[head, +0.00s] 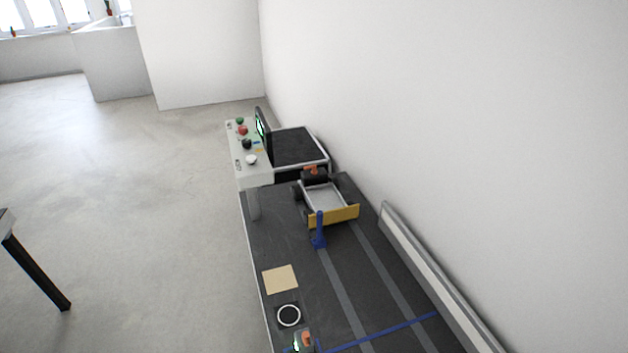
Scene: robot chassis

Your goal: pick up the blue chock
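The blue chock (318,238) stands on the dark table top, with an upright handle rising from its base. It is just in front of the yellow front plate of a small wheeled chassis (324,198), and its upper part overlaps that plate in the picture. I cannot tell if they touch. Neither of my grippers is in the head view.
The dark table (285,225) runs along the white wall, with a rail (430,270) at its right. A control panel with buttons (246,150) stands behind. A tan square (280,279), a white ring (289,315) and a blue line (385,331) are nearer. Open floor lies left.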

